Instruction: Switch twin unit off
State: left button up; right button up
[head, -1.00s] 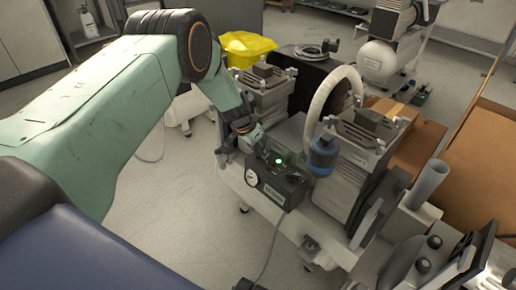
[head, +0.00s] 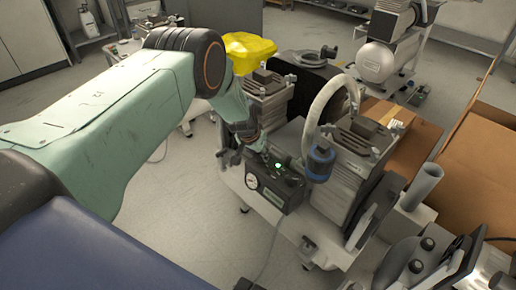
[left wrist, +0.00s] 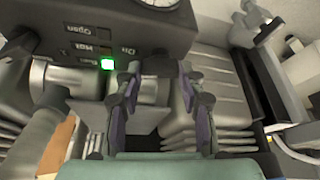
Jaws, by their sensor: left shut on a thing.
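The twin unit (head: 342,179) is a wheeled white cart with two grey ribbed compressor heads, a pale curved hose and a blue-banded filter. Its black control box (head: 276,188) carries a round gauge and a lit green lamp (head: 278,166). In the left wrist view the control box (left wrist: 90,32) shows lettering and the green lamp (left wrist: 107,64). My left gripper (head: 254,145) is behind the box. In the left wrist view its fingers (left wrist: 160,88) straddle a grey part just below the box. They are shut on a part that I cannot clearly make out.
A yellow bag (head: 249,49) and another compressor (head: 378,58) stand behind the unit. Cardboard boxes (head: 487,165) crowd the right side. The floor left of the unit is clear.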

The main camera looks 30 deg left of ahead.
pick_arm(q)
jog(key=shift+d+r+n+y+p, duration=0.15)
jog(key=shift+n+y+p, duration=0.55)
jog(key=shift+n+p, duration=1.25)
jog(key=shift+w+n+p, duration=0.1)
jog(key=shift+n+p, duration=0.45)
jog(key=shift+n+g+y, duration=0.3)
jog(key=shift+n+y, duration=0.2)
jog(key=shift+n, duration=0.4)
jog(key=shift+w+d+f+n+g+y+b, duration=0.15)
jog(key=shift+n+g+y+b, duration=0.3)
jog(key=shift+n, duration=0.75)
jog(key=n+g+y+b, duration=0.1)
jog(key=n+b, duration=0.3)
jog(key=shift+f+b, duration=0.15)
jog(key=shift+b, duration=0.25)
jog(key=shift+n+g+b, duration=0.35)
jog(key=shift+n+b, duration=0.55)
jog(key=shift+b, duration=0.35)
jog(key=shift+r, duration=0.2)
jog(key=o, duration=1.2)
jog(key=shift+c, duration=0.2)
